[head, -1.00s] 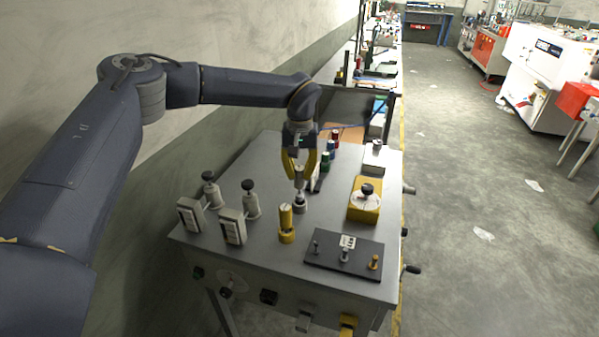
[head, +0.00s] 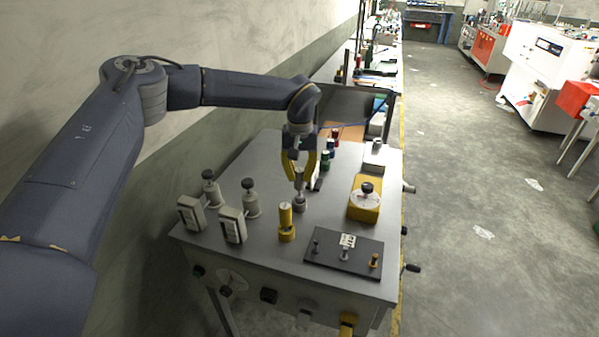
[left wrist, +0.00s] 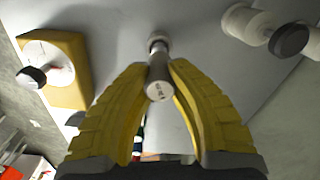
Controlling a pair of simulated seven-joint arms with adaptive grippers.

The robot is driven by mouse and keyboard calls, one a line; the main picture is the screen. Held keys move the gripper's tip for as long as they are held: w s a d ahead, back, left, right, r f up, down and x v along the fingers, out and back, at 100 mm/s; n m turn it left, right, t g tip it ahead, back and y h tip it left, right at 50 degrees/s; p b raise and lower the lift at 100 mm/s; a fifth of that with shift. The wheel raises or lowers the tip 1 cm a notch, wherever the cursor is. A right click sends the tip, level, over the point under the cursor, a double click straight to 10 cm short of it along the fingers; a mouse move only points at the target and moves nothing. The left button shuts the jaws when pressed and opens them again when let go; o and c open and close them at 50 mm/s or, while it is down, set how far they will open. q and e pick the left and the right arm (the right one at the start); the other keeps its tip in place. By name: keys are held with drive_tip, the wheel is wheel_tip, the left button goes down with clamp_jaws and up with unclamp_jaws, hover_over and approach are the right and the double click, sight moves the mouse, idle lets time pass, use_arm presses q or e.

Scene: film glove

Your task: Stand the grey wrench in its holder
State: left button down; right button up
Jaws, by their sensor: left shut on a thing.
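The grey wrench (head: 299,180) is a slim grey cylinder that stands about upright. My left gripper (head: 299,176), with yellow fingers, is shut on it from above. In the left wrist view the grey wrench (left wrist: 158,82) shows end-on between the yellow fingertips (left wrist: 159,68). Its grey holder (head: 299,204) is a short round post on the table right below the wrench. The holder (left wrist: 158,40) also shows past the wrench in the left wrist view. The wrench's lower end meets the holder's top in the picture; I cannot tell how deep it sits. My right gripper is not in view.
A yellow tool in its yellow holder (head: 286,222) stands just in front. Two black-knobbed grey posts (head: 251,204) are at the left, a yellow block with a dial (head: 364,203) at the right. A dark plate with small pegs (head: 330,259) lies at the front. Coloured cylinders (head: 325,160) stand behind.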

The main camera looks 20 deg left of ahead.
sight(299, 181)
use_arm(q)
drive_tip(key=shift+f, duration=1.5)
drive_tip(key=c, duration=1.3)
unclamp_jaws()
wheel_tip(299, 181, up, 12)
